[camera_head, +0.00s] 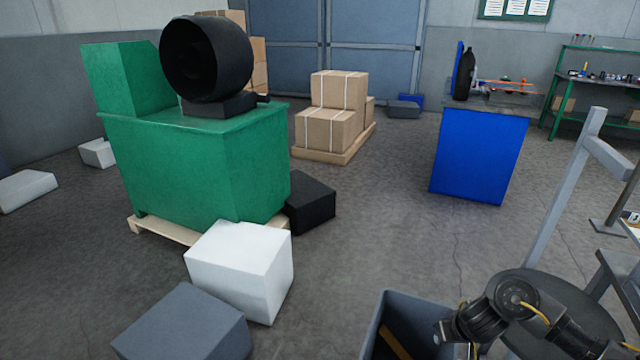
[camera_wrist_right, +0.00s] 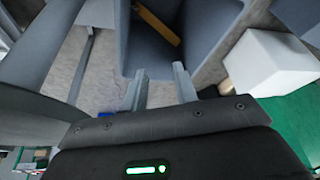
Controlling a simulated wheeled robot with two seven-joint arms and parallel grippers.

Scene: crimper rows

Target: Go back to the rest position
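My right gripper (camera_wrist_right: 162,76) shows in the right wrist view with its two fingers apart and nothing between them. The fingers point toward an open grey bin (camera_wrist_right: 208,55). A long yellow-brown piece (camera_wrist_right: 158,22) lies in the bin. In the head view my right arm comes in at the bottom right, and its end is over or beside the same bin (camera_head: 400,298); the exact gap cannot be told. The yellow-brown piece (camera_head: 393,342) is partly visible inside. My left gripper is in neither view.
A white block (camera_head: 240,268) and a grey block (camera_head: 184,325) lie left of the bin. A green cabinet (camera_head: 200,165) stands beyond them, with a black box (camera_head: 310,203) beside it. A grey frame (camera_head: 566,185) rises at the right. The middle floor (camera_head: 375,220) is clear.

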